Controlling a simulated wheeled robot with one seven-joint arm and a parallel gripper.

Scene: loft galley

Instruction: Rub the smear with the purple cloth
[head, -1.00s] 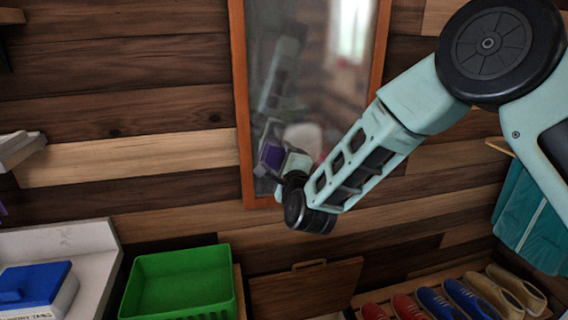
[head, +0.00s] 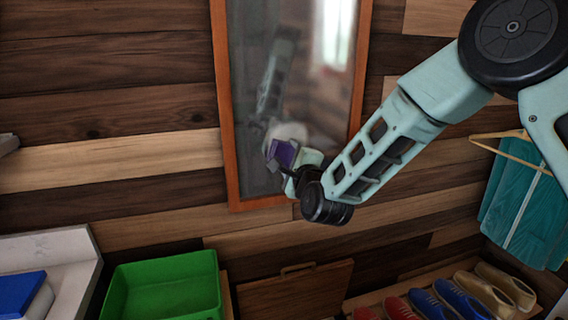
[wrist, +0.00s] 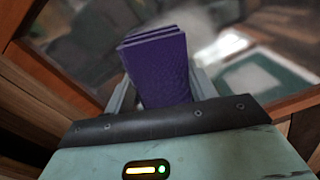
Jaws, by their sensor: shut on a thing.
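The purple cloth (head: 284,153) is a folded pad in front of the lower part of a tall wood-framed mirror (head: 305,95). My gripper (head: 287,163) is shut on it. In the wrist view the cloth (wrist: 157,65) stands up between the two grey fingers of my gripper (wrist: 160,92), with the glass behind it. I cannot tell whether the cloth touches the glass. A whitish blurred patch (wrist: 226,46) shows on the glass right of the cloth; I cannot tell smear from reflection. My gripper and cloth hide part of the lower glass.
A green bin (head: 165,285) and a white counter (head: 70,250) with a blue-lidded box (head: 22,292) stand lower left. A wooden box (head: 295,288) is below the mirror. Several shoes (head: 450,300) and hanging teal clothes (head: 525,205) are at right.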

